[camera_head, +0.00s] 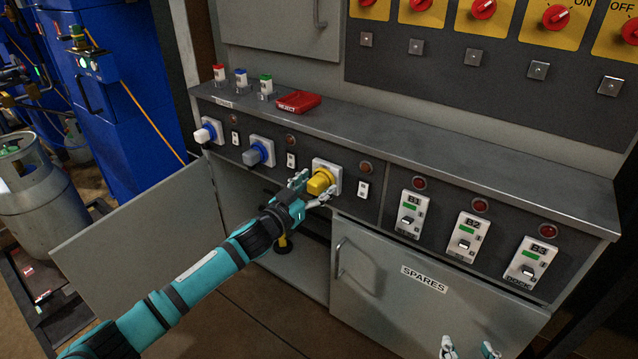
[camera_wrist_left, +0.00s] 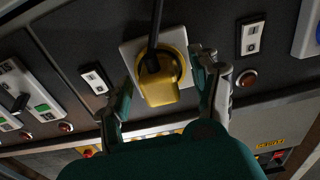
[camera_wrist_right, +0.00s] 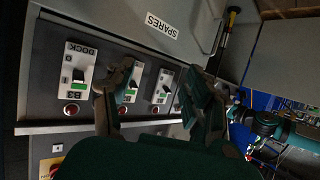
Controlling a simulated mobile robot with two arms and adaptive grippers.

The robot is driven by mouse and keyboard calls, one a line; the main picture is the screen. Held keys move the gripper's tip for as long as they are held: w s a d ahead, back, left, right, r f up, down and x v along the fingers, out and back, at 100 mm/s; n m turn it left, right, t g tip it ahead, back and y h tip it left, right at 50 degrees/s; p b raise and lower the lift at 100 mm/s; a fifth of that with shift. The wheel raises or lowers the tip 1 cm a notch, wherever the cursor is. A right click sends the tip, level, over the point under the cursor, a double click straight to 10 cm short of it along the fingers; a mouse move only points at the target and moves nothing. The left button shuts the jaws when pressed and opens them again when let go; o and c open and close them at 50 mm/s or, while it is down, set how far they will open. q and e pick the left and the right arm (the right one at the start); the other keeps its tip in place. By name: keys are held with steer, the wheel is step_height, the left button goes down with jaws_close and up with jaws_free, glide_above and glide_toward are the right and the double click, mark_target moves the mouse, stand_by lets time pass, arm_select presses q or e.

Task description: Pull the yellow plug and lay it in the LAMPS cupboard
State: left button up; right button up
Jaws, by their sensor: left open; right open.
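The yellow plug (camera_head: 321,181) sits in its socket on the dark front panel; it also shows in the left wrist view (camera_wrist_left: 158,82), with a dark cable running from it. My left gripper (camera_head: 311,189) is open, with its fingers on either side of the plug; I cannot tell whether they touch it. My right gripper (camera_head: 470,350) is open and empty, low in front of the SPARES cupboard door (camera_head: 400,290). An open cupboard (camera_head: 285,262) with its door (camera_head: 140,235) swung out to the left lies below the sockets. No LAMPS label is visible; my left arm hides part of the opening.
White (camera_head: 207,131) and grey-blue (camera_head: 259,152) plugs sit to the left of the yellow one. A red tray (camera_head: 298,102) lies on the ledge above. Breaker switches B1 (camera_head: 411,215), B2 and B3 are to the right. A gas cylinder (camera_head: 45,200) stands far left.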

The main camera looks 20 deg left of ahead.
steer(key=shift+s+d+f+g, duration=0.3)
steer(key=shift+s+f+g, duration=0.3)
steer(key=shift+f, duration=0.3)
arm_select(q)
steer(key=shift+c, duration=0.4)
jaws_close()
arm_select(e)
steer(key=shift+w+r, duration=0.1)
steer(key=shift+r, duration=0.1)
steer(key=shift+f, duration=0.1)
